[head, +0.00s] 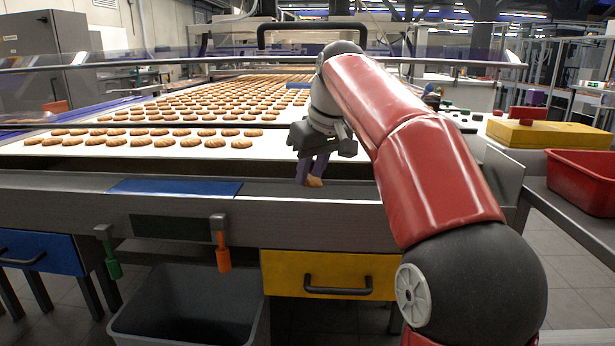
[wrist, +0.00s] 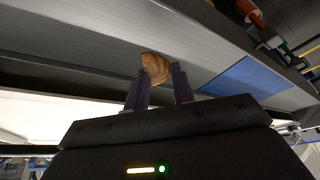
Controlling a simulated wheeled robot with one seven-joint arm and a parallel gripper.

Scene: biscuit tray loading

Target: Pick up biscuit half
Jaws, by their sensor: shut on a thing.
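My gripper (head: 312,176) is at the front edge of the conveyor, pointing down, with its two dark fingers shut on a golden-brown biscuit half (head: 314,181). In the wrist view the biscuit half (wrist: 155,67) sits between the tips of the fingers (wrist: 160,85), standing out past them. In the head view only a small part of it shows below the fingers. I cannot tell whether it touches the metal ledge (head: 270,189) behind and below it.
Many whole biscuits lie in rows on the white belt (head: 60,150). A blue mat (head: 175,187) lies on the ledge to the left. A grey bin (head: 190,310) stands below. A red tray (head: 583,180) and yellow box (head: 548,134) are at the right.

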